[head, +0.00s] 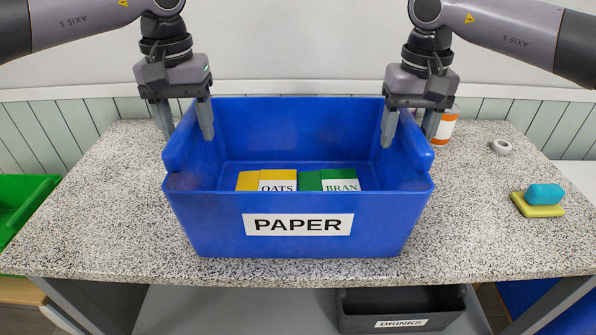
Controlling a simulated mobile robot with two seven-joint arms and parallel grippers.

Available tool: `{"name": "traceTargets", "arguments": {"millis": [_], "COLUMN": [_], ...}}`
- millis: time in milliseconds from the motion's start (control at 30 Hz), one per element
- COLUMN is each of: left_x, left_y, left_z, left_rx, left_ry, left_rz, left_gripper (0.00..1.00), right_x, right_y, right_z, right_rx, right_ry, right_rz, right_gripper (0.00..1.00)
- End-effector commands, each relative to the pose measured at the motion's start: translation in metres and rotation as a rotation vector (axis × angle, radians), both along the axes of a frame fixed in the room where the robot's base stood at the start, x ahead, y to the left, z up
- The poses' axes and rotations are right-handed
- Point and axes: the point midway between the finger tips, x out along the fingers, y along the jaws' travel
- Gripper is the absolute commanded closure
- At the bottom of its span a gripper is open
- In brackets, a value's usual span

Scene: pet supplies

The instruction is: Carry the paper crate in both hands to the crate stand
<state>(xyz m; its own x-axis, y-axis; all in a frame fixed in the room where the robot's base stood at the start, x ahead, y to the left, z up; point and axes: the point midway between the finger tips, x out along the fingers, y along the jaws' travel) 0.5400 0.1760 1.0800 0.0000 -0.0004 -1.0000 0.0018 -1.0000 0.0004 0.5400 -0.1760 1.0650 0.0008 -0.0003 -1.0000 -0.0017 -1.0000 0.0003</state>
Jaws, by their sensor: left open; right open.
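The paper crate (200,228) is a blue open box with a white PAPER label on its front. It stands upright on a speckled table. Inside lie a yellow OATS box (249,181) and a green BRAN box (310,181). My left gripper (185,122) is open at the crate's left side wall, one finger outside and one inside. My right gripper (408,126) is open at the right side wall, one finger on each side of it. I cannot tell whether the fingers touch the walls. No crate stand can be made out for certain.
The speckled table (85,220) has free room left and right of the crate. An orange and white container (446,126) is behind its right side. A dark DRINKS crate (360,317) is below; a green bin (22,190) is left.

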Motion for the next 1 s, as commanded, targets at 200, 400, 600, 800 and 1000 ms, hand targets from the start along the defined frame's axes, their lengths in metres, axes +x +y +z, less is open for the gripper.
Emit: {"name": "traceTargets", "arguments": {"millis": [200, 400, 600, 800, 1000], "left_x": [0.0, 0.0, 0.0, 0.001, 0.001], "left_y": [0.0, 0.0, 0.001, 0.001, 0.001], "left_z": [0.0, 0.0, 0.002, 0.008, 0.022], "left_rx": [0.0, 0.001, 0.0, 0.0, 0.001], "left_ry": [0.0, -0.001, -0.003, -0.003, -0.003], "left_rz": [0.0, 0.0, 0.001, 0.001, 0.002], "left_gripper": [0.88, 1.0, 1.0, 1.0, 1.0], "right_x": [0.0, 0.0, 0.0, 0.0, 0.0], "right_y": [0.0, 0.0, 0.0, -0.001, -0.001], "right_z": [0.0, 0.0, 0.002, 0.008, 0.021], "right_rx": [0.0, 0.0, 0.0, 0.0, -0.001], "right_ry": [0.0, 0.0, -0.002, -0.001, -0.001], "right_rz": [0.0, -0.001, -0.001, -0.001, -0.002], "right_gripper": [0.88, 1.0, 1.0, 1.0, 1.0]}}
